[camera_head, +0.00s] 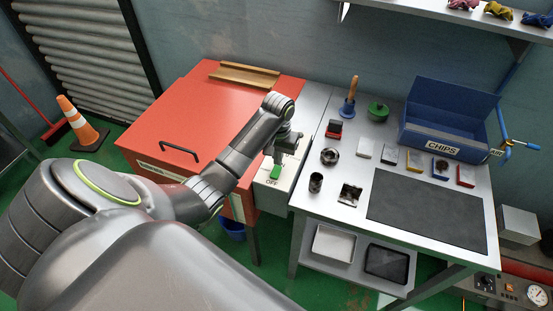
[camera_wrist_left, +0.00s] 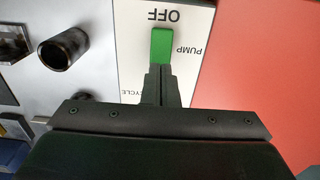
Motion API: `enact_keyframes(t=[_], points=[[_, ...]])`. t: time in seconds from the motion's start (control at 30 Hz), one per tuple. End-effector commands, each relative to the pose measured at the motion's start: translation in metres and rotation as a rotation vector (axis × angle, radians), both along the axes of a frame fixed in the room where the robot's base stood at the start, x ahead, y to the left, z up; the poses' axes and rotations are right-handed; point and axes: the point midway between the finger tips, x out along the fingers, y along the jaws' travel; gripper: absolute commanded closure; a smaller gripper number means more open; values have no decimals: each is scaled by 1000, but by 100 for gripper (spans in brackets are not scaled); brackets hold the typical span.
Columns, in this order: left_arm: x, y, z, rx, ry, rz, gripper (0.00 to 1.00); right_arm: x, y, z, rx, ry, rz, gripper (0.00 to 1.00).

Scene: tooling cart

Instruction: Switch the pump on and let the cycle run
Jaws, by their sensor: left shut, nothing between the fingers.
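The pump switch is a green lever (camera_head: 275,172) on a white control panel (camera_head: 265,184) between the red cabinet and the metal cart. The lever (camera_wrist_left: 161,46) also shows in the left wrist view, with OFF and PUMP printed upside down around it. It lies towards the OFF label. My left gripper (camera_head: 281,158) is shut and empty over the panel. In the wrist view its fingertips (camera_wrist_left: 159,72) are right at the lever's end away from OFF; I cannot tell if they touch. The fingers hide part of the panel near the CYCLE lettering.
The red cabinet (camera_head: 182,110) with a black handle stands left of the panel. The metal cart (camera_head: 335,108) holds small parts, a dark mat (camera_head: 425,210) and a blue CHIPS bin (camera_head: 440,149). A dark cylinder (camera_head: 316,183) stands on the cart near the panel.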

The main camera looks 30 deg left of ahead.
Motion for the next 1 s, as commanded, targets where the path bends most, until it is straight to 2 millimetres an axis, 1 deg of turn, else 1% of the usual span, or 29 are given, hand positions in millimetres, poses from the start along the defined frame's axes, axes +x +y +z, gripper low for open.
enact_keyframes(t=[0.27,1.0], points=[[0,0,-1,0,0,0,100,0,1,0,2,0,-1,100],[0,0,-12,0,1,0,100,0,3,-4,4,0,-1,100]])
